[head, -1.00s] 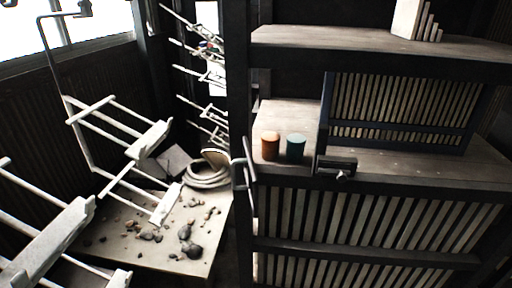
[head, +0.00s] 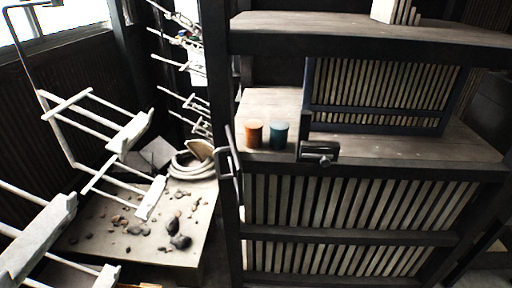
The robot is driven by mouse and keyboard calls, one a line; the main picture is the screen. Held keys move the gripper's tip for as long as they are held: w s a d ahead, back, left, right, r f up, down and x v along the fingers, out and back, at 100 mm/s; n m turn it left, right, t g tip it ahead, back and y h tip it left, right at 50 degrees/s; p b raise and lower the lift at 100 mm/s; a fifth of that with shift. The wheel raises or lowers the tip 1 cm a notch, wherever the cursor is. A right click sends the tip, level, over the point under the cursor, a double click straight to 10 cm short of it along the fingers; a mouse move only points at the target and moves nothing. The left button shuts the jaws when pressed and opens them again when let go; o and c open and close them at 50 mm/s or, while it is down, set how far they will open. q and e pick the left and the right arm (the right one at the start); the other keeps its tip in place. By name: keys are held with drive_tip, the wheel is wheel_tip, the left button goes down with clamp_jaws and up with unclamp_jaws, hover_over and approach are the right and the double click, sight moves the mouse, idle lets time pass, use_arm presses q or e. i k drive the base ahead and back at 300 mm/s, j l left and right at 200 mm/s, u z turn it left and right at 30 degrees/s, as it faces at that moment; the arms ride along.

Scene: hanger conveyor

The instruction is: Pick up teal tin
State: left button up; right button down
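The teal tin (head: 279,135) stands upright on the wooden shelf (head: 400,148), near its front edge. An orange tin (head: 253,134) stands just left of it, with a narrow gap between them. A dark latch-like fitting (head: 320,152) sits at the shelf edge to the right of the teal tin. Neither of my grippers shows in the head view.
A dark post (head: 222,130) with a pale handle (head: 230,165) stands left of the tins. A slatted panel (head: 380,95) stands behind on the right. White hanger racks (head: 100,130) and a low table with stones (head: 110,225) fill the left.

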sight(279, 129)
drive_tip(key=i+l, duration=0.15)
drive_tip(key=l, duration=0.2)
drive_tip(key=i+l, duration=0.15)
drive_tip(key=l, duration=0.25)
drive_tip(key=i+l, duration=0.1)
drive_tip(key=l, duration=0.25)
drive_tip(key=i+l, duration=0.15)
drive_tip(key=l, duration=0.25)
drive_tip(key=i+l+u, duration=0.1)
drive_tip(key=l, duration=0.25)
drive_tip(key=i, duration=0.05)
